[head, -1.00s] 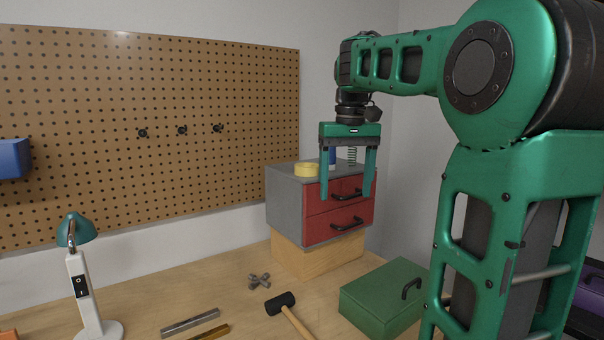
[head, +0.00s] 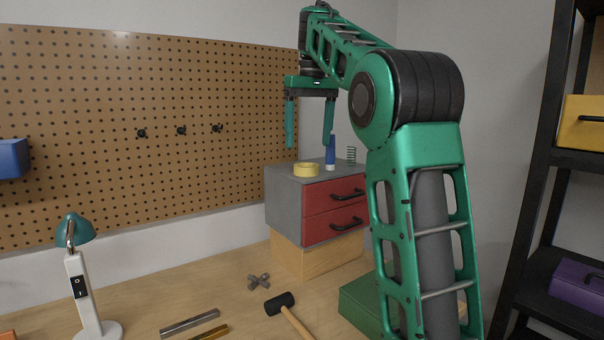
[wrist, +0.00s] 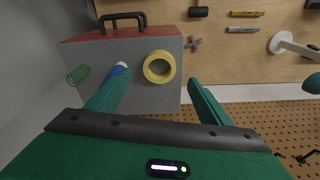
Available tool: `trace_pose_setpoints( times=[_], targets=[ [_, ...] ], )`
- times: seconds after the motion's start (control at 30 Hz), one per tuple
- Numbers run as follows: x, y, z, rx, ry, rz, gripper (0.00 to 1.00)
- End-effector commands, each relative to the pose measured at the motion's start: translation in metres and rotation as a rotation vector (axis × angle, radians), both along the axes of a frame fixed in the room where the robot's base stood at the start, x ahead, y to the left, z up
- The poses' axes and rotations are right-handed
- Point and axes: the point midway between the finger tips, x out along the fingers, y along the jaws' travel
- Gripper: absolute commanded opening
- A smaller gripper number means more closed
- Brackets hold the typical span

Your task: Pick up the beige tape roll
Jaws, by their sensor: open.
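The beige tape roll (head: 306,169) lies flat on top of the small grey cabinet with red drawers (head: 284,203). My gripper (head: 308,144) is open and empty, with both fingers pointing down above the cabinet top. In the head view its fingertips appear a little higher than the roll and on either side of it. In the wrist view the tape roll (wrist: 159,67) shows with its round hole, between the two green fingers and beyond their tips. Nothing hides the roll in either view.
A blue-and-white bottle (head: 330,154) and a green spring (head: 351,155) stand on the cabinet to the right of the roll. The pegboard (head: 200,100) rises behind. A lamp (head: 80,285), a mallet (head: 282,303) and a green box (head: 362,308) are on the bench below.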

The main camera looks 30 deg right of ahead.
Motion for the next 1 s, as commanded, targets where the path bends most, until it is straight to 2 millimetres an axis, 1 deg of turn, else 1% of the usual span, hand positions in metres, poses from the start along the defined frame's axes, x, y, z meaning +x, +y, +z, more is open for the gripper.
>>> trace_pose_setpoints(
  times=[0.03, 0.1, 0.33, 0.5, 0.63, 0.77, 0.97, 1.0],
  targets=[
    [0.001, 0.000, -0.007, 0.000, 0.002, 0.001, 0.73],
    [0.001, 0.000, -0.014, 0.000, 0.002, 0.001, 0.73],
    [0.004, -0.001, -0.027, -0.001, 0.001, 0.000, 0.73],
    [0.008, -0.002, -0.052, -0.001, 0.002, -0.002, 0.73],
    [0.010, -0.002, -0.065, -0.001, 0.001, -0.002, 0.73],
    [0.011, -0.002, -0.070, -0.002, 0.000, -0.001, 0.73],
    [0.011, -0.002, -0.070, -0.002, -0.001, 0.000, 0.73],
    [0.011, -0.002, -0.070, -0.002, 0.000, 0.000, 0.64]
  ],
)
